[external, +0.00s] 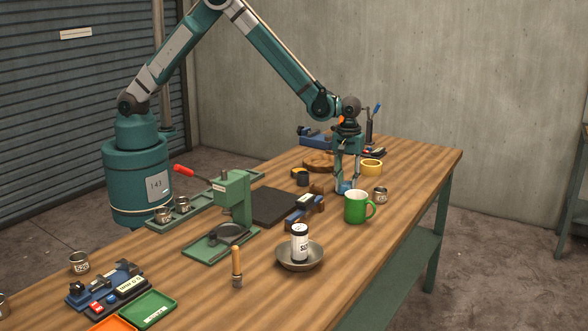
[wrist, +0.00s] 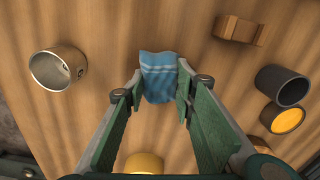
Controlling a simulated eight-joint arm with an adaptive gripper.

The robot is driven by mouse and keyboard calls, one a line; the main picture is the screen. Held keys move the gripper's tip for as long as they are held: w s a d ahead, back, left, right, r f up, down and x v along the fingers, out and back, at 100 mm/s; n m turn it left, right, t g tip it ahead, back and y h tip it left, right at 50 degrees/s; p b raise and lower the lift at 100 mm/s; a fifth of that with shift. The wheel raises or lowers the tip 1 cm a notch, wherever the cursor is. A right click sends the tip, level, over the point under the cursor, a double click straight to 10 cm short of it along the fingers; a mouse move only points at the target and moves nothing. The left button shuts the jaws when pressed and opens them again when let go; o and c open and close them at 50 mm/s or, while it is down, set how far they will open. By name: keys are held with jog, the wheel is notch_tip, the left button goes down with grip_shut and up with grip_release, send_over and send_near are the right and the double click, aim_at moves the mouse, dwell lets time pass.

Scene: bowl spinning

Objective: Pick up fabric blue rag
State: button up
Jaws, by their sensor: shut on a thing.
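The blue fabric rag (wrist: 159,78) is a light blue striped piece of cloth. In the wrist view it sits between the two fingertips of my gripper (wrist: 160,88), which are shut on it. In the external view my gripper (external: 346,182) points down at the far part of the table, and a small bit of the rag (external: 343,189) shows blue at its fingertips. The rag is low, at or close to the tabletop; I cannot tell whether it still touches the wood. Much of it is hidden by the fingers in the external view.
A green mug (external: 356,208) and a small metal cup (external: 380,195) stand close to my gripper. A yellow mug (external: 371,167) is behind it, and a dark cup (external: 302,178) is to its left. A bowl (external: 314,261) holding a can stands nearer the camera.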

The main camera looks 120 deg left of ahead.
aim_at(347, 182)
jog(key=shift+r, duration=4.7)
jog(key=shift+a, duration=0.1)
